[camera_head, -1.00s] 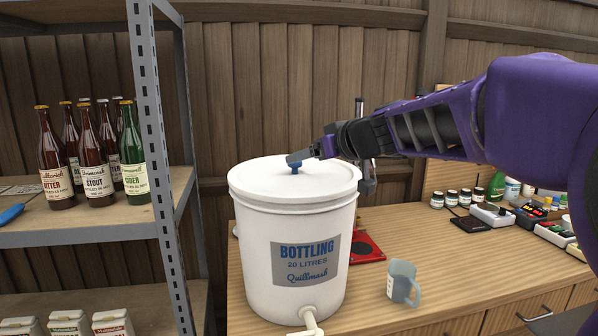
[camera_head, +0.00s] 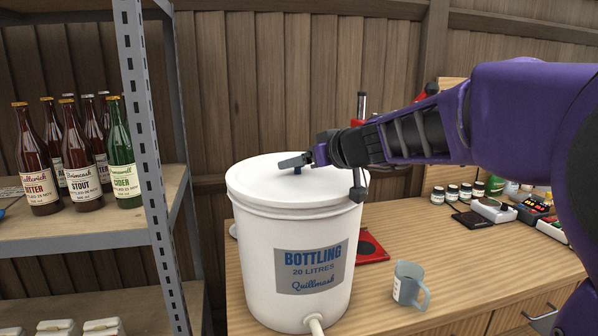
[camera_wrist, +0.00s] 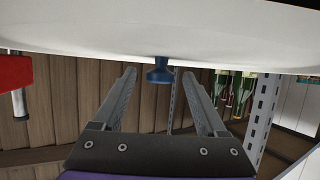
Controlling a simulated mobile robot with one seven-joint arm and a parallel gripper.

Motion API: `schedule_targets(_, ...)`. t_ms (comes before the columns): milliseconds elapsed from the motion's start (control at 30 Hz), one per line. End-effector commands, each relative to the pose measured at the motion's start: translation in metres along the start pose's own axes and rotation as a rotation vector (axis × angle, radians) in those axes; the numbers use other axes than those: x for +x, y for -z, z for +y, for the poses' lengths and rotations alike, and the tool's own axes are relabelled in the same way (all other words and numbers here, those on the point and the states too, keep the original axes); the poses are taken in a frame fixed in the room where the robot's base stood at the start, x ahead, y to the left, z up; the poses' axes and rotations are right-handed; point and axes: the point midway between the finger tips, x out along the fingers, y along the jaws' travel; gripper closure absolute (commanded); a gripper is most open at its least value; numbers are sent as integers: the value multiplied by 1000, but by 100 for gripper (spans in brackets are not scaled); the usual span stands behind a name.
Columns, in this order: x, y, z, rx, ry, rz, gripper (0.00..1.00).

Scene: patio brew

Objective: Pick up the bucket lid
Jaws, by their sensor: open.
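The white bucket lid (camera_head: 290,186) sits on the white bottling bucket (camera_head: 290,262) in the head view. A small blue knob (camera_wrist: 159,71) stands at the middle of the lid; in the head view it is mostly hidden behind my gripper. My gripper (camera_head: 290,161) is open and reaches in from the right, just above the lid at the knob. In the wrist view the two fingers of my gripper (camera_wrist: 160,75) point toward the lid (camera_wrist: 160,35), with the knob between their tips. I cannot tell whether the fingers touch it.
A metal shelf (camera_head: 150,150) with several bottles (camera_head: 82,170) stands left of the bucket. A grey measuring jug (camera_head: 409,284) and a red capper base (camera_head: 370,246) are on the bench (camera_head: 450,240) to its right. A spigot (camera_head: 316,324) sticks out in front.

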Motion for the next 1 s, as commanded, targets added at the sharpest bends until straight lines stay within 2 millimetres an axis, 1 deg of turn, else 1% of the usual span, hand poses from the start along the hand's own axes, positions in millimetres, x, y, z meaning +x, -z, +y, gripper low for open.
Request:
schedule_targets(133,0,0,0,0,0,0,25)
schedule_targets(167,0,0,0,0,0,0,27)
schedule_targets(300,0,0,0,0,0,0,52)
schedule_targets(367,0,0,0,0,0,0,63)
schedule_targets(400,0,0,0,0,0,0,70)
schedule_targets(567,0,0,0,0,0,0,99)
schedule_targets(1000,-1,4,0,0,0,2,100)
